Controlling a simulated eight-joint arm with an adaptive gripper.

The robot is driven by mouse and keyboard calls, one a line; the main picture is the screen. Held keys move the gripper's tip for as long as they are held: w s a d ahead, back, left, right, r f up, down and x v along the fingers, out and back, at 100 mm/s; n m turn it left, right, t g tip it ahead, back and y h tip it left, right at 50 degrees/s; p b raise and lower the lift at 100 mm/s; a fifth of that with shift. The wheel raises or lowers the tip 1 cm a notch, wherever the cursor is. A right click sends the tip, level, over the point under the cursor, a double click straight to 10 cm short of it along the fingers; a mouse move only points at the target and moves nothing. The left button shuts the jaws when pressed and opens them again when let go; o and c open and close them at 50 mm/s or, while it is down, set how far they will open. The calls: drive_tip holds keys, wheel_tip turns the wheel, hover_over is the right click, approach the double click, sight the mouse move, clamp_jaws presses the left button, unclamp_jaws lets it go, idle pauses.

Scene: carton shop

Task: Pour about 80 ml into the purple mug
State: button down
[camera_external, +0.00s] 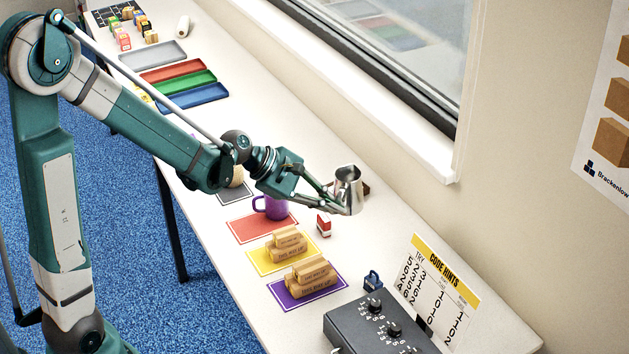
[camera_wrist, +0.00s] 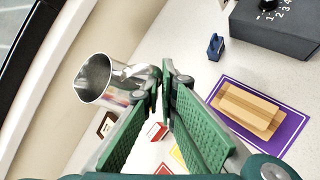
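A steel jug (camera_external: 349,187) is held above the table near the window; it looks roughly upright, and its contents cannot be made out. My gripper (camera_external: 337,201) is at the jug's near side, its fingers closed together at the handle. In the wrist view the fingertips (camera_wrist: 161,88) meet beside the jug (camera_wrist: 95,79), whose open mouth faces left; the handle is mostly hidden by them. The purple mug (camera_external: 274,208) stands upright on a red mat (camera_external: 250,230), below and left of the jug. The mug's inside is hidden, and I cannot make it out in the wrist view.
A red-and-white block (camera_external: 323,225) stands right of the mug. Wooden blocks (camera_external: 288,244) lie on yellow and purple mats nearer the camera. A small blue padlock-like object (camera_external: 373,279) and a dark dial box (camera_external: 375,325) are at lower right. Coloured trays (camera_external: 185,83) lie farther back.

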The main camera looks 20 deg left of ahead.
drive_tip(key=shift+s+a+r+n+t+y+p, duration=0.9)
drive_tip(key=shift+s+a+n+t+y, duration=1.65)
drive_tip(key=shift+a, duration=3.15)
wheel_tip(320, 180, down, 6)
drive_tip(key=n+h, duration=0.1)
drive_tip(key=shift+s+n+g+h, duration=0.3)
drive_tip(key=shift+n+g+h, duration=0.05)
drive_tip(key=shift+w+r, duration=0.1)
